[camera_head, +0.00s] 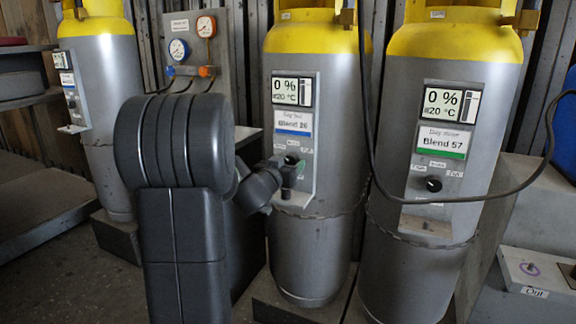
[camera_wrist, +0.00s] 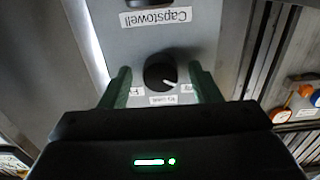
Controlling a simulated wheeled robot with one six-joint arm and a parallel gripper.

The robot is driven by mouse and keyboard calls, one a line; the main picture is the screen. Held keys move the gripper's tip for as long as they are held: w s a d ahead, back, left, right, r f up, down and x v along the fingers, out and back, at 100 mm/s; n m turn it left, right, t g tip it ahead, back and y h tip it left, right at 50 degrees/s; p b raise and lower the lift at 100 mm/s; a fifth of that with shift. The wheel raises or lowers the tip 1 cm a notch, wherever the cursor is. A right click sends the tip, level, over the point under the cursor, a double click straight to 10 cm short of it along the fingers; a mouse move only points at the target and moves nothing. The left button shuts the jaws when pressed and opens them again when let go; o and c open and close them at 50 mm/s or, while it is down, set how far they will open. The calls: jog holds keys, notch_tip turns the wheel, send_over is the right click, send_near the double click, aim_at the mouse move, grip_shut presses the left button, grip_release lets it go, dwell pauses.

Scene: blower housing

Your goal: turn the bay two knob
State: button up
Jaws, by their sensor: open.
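The black round knob (camera_wrist: 160,72) is in the middle of the wrist view, on a grey panel (camera_wrist: 98,12). Its white pointer mark points to the lower right there. My gripper (camera_wrist: 162,80) is open, one green finger on each side of the knob, with gaps between. I cannot tell how deep the fingers reach. In the head view my gripper (camera_head: 290,182) is at the front panel of the middle cylinder (camera_head: 315,245), labelled Blend 26. Its display (camera_head: 291,91) reads 0 %. The knob is hidden behind my gripper there.
A right cylinder (camera_head: 410,275), labelled Blend 57, has its own knob (camera_head: 434,184). A left cylinder (camera_head: 104,85) and a gauge board (camera_head: 180,25) stand behind my arm. A black cable (camera_head: 372,150) hangs before the cylinders. A grey box (camera_head: 545,290) is at the lower right.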

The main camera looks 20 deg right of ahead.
jog(key=c, duration=1)
jog(key=shift+m, duration=0.3)
jog(key=m, duration=0.5)
jog(key=shift+m, duration=0.3)
jog(key=m+b, duration=0.1)
jog(key=m, duration=0.4)
jog(key=shift+b, duration=0.35)
jog(key=shift+m, duration=0.4)
jog(key=o, duration=1)
jog(key=shift+a, duration=0.15)
